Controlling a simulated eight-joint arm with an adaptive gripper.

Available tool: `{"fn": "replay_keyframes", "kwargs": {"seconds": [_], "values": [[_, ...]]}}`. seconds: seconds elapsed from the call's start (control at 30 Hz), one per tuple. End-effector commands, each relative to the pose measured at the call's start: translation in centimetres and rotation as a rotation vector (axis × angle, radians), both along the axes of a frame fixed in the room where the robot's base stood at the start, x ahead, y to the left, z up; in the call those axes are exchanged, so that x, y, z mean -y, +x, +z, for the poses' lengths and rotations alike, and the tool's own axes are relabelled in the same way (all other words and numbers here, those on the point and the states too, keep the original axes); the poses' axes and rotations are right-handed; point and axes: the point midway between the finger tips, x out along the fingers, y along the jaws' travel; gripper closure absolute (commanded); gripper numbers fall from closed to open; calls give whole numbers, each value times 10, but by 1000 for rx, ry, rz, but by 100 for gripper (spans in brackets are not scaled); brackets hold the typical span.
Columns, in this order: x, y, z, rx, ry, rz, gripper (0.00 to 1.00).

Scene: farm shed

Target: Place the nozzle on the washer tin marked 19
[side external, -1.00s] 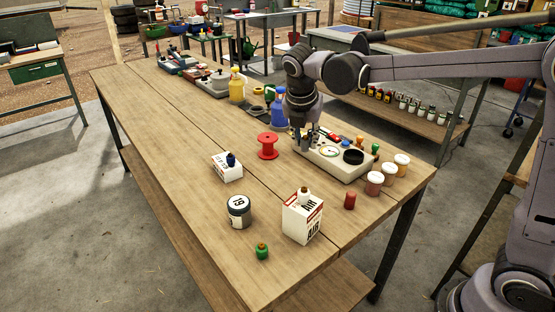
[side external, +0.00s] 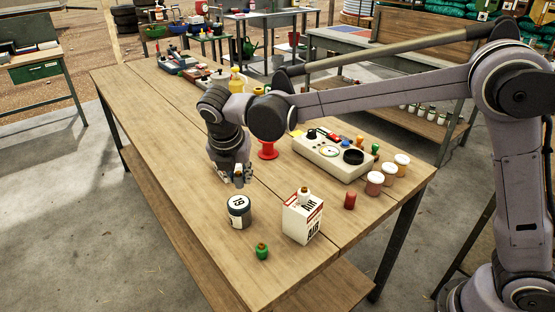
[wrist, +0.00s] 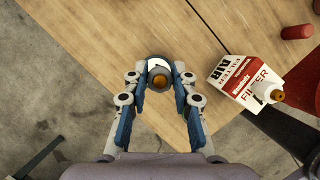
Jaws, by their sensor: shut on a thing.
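The washer tin marked 19 (side external: 239,211) stands upright on the table, dark with a pale top and label. My gripper (side external: 238,181) is low over the table just behind the tin. In the wrist view, my gripper (wrist: 160,80) is shut on the nozzle (wrist: 160,82), which shows a small orange-brown end between the fingertips. Behind it is a round pale top with a dark rim, which looks like the tin. Whether the nozzle touches the tin is not clear.
A white and red air filter box (side external: 303,218) with a small bottle on top stands right of the tin. A red cylinder (side external: 350,200), a red spool (side external: 268,149) and a beige device (side external: 332,157) stand farther right and back.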

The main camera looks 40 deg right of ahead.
Motion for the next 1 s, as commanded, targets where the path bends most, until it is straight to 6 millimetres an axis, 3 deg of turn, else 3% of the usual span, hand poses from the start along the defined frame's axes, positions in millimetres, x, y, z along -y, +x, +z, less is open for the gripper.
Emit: {"fn": "replay_keyframes", "kwargs": {"seconds": [0.17,0.43,0.87,0.9,0.97,1.0], "values": [[-7,2,-9,-1,-1,0,95],[-7,1,-42,0,0,-1,95],[-7,1,-47,0,0,-1,95],[-7,1,-48,0,0,-1,72],[-7,1,-48,0,0,-1,54],[-7,1,-48,0,0,-1,52]]}}
